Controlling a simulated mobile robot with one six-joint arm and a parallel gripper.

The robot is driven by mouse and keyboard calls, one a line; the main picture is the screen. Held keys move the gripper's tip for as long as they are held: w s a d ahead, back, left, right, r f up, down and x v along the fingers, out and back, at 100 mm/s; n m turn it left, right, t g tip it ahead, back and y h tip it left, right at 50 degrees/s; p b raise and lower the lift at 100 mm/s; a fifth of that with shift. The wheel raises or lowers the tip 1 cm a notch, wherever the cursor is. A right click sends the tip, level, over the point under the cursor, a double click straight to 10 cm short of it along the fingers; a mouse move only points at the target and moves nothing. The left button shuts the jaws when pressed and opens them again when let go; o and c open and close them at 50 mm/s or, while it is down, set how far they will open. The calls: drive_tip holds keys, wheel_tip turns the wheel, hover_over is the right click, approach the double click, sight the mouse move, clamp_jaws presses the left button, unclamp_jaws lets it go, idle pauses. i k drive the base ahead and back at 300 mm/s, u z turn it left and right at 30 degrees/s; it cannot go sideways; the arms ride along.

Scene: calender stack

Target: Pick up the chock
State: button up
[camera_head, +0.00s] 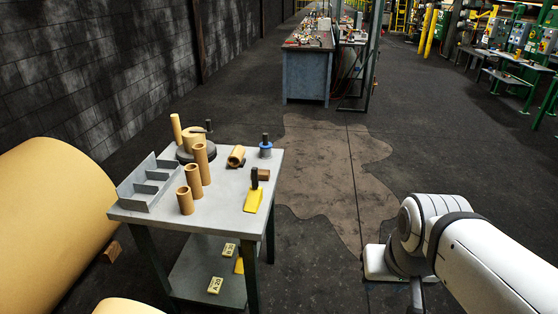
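A yellow wedge-shaped piece (253,200), which looks like the chock, lies on the grey table near its right front edge. A dark upright handle (254,179) stands just behind it, beside a brown block (264,174); I cannot tell whether they touch the wedge. Another small yellow piece (239,266) lies on the lower shelf. My white arm reaches in from the lower right, with its joint well to the right of the table, over the floor. The fingers of my gripper do not show.
The grey table (222,217) also holds a grey divided tray (144,197), several tan tubes (201,162) and a blue-collared piece (265,149). A large tan roll (45,225) lies left of the table. The floor (325,230) between table and arm is clear.

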sight(255, 196)
drive_tip(key=u, duration=0.15)
drive_tip(key=i, duration=1.45)
drive_tip(key=u, duration=0.85)
drive_tip(key=k, duration=0.75)
drive_tip(key=u, duration=0.2)
drive_tip(key=i, duration=0.9)
drive_tip(key=z, duration=0.1)
